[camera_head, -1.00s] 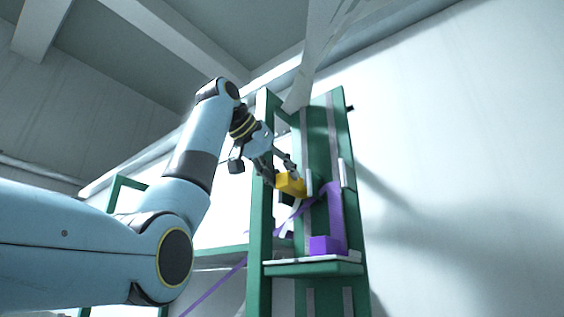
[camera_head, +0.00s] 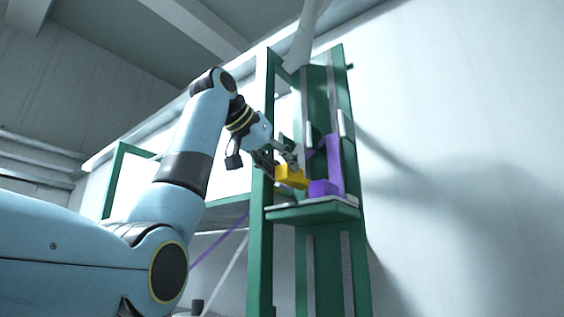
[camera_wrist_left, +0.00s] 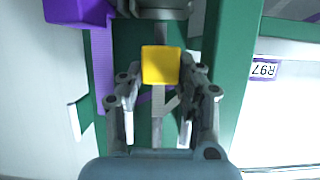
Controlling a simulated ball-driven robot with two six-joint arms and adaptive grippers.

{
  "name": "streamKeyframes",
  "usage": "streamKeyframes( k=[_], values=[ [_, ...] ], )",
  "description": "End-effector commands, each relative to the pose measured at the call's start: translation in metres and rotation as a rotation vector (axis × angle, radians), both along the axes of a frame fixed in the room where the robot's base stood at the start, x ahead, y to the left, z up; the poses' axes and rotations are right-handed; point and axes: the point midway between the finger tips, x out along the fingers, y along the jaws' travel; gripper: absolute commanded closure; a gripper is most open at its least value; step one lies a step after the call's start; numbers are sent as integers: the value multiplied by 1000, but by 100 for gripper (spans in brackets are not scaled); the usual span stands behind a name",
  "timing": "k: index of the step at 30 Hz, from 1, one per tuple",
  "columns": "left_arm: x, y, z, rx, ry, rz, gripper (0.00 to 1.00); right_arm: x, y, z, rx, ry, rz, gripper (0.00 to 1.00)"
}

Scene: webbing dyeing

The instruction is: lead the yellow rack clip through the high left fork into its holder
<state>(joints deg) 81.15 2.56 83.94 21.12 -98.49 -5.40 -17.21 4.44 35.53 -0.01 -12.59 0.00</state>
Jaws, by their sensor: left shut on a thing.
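The yellow rack clip (camera_head: 291,176) is a block in my left gripper (camera_head: 280,163), in front of the green rack. In the left wrist view the clip (camera_wrist_left: 160,65) sits between the fingertips of the gripper (camera_wrist_left: 160,82), which is shut on it. In the head view it is just above the rack's shelf (camera_head: 285,214), left of a purple block (camera_head: 323,187). Pale upright prongs (camera_head: 341,122) stand on the rack above the shelf; I cannot tell which is the high left fork. The clip's holder is not clearly distinguishable. My right gripper is out of view.
Purple webbing (camera_head: 335,160) runs down the rack to the purple block. A green post (camera_head: 262,245) stands close on the left of the clip. A purple strap (camera_head: 215,250) hangs lower left. A white wall (camera_head: 460,150) lies to the right.

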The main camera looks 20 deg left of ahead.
Motion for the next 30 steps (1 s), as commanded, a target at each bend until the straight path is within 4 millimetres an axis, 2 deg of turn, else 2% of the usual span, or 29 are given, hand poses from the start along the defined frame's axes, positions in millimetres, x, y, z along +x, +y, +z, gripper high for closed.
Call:
streamKeyframes(
  k=[1,6,15,29,30],
  values=[
    [0,0,-9,0,0,0,98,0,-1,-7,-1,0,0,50],
    [0,1,-25,0,0,0,98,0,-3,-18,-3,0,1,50],
    [0,1,-48,0,0,0,98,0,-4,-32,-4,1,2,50],
    [0,1,-52,0,0,0,98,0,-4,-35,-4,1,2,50],
    [0,1,-52,0,0,0,63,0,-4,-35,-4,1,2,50]
  ],
)
